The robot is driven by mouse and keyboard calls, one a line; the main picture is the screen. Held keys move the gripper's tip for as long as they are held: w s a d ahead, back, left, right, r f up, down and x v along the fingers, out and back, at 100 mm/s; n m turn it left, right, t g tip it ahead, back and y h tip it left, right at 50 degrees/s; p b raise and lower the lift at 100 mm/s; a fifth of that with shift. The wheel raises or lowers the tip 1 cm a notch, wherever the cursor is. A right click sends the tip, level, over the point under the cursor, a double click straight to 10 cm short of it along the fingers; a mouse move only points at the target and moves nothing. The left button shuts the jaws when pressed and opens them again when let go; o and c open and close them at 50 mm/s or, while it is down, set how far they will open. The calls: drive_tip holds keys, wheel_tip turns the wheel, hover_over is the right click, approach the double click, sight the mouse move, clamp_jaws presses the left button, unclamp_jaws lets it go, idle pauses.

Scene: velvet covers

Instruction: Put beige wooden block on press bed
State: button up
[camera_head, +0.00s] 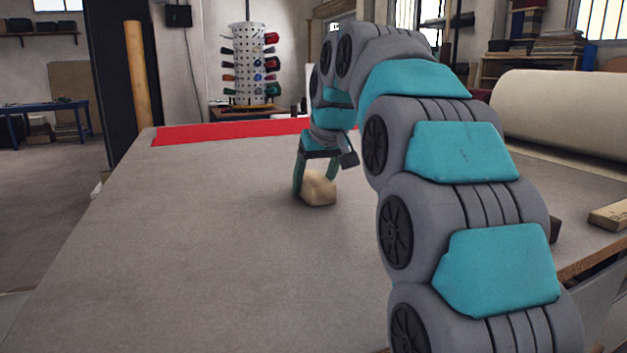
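The beige wooden block (320,190) is a small, light cube near the middle of the large grey table top (200,240). My gripper (315,179) points down at the block, with one finger along its left edge and the other partly hidden behind its upper right. The finger gap is about as wide as the block. I cannot tell whether the fingers press on it. A dark shadow lies close under the block, and any gap below it is too small to tell. A flat red area (225,132) lies at the table's far end. No part is clearly marked as the press bed.
A large cream roll (565,110) lies at the right, with a wooden piece (609,216) nearer on the right edge. A pegged white cylinder (250,65) with coloured items stands behind the table. The left and front table surface is clear. My arm hides part of the right side.

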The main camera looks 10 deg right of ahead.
drive_tip(key=o, duration=0.4)
drive_tip(key=shift+r, duration=0.1)
drive_tip(key=shift+o, duration=0.2)
drive_tip(key=v, duration=0.7)
drive_tip(key=shift+r, duration=0.1)
drive_tip(key=shift+s+a+r, duration=0.1)
drive_tip(key=shift+r, duration=0.05)
